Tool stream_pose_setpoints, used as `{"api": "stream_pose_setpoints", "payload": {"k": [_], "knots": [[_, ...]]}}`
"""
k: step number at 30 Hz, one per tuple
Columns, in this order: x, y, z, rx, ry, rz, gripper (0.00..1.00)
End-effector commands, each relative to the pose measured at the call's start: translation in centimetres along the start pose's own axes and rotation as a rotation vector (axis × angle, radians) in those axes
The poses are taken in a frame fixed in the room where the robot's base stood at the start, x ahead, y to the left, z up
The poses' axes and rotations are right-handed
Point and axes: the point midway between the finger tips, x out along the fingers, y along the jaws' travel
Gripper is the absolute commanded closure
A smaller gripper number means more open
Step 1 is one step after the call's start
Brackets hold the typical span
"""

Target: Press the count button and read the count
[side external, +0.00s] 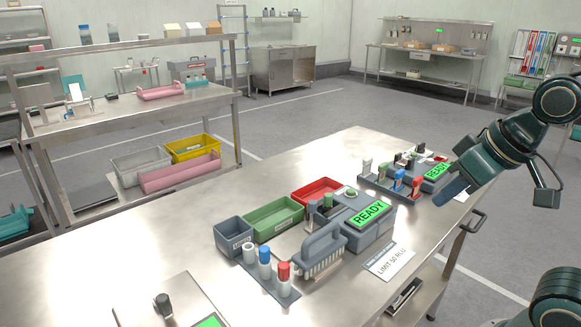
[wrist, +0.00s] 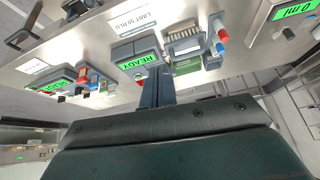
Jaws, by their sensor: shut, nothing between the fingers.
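A grey device with a green screen (side external: 370,213) reading READY stands near the middle of the steel bench; its screen also shows in the wrist view (wrist: 138,61). A small round green-topped part (side external: 350,191) sits at its back; I cannot tell if it is the count button. A second device with a READY screen (side external: 437,171) stands farther right; it shows in the wrist view too (wrist: 60,89). No count number is readable on either screen.
A card reading LIMIT 50 RLU (side external: 389,262) lies before the first device. A grey handled rack (side external: 322,250), a stand of capped tubes (side external: 268,276), a green bin (side external: 272,219) and a red tray (side external: 317,191) stand left. Bench surface left of the bins is mostly clear.

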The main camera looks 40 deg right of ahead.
Motion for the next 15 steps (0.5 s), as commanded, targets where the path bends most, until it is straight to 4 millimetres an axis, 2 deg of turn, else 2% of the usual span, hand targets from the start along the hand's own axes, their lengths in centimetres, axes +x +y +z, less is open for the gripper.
{"api": "stream_pose_setpoints", "payload": {"k": [15], "knots": [[4.4,2.3,-9.2,0.337,0.093,0.051,1.0]]}}
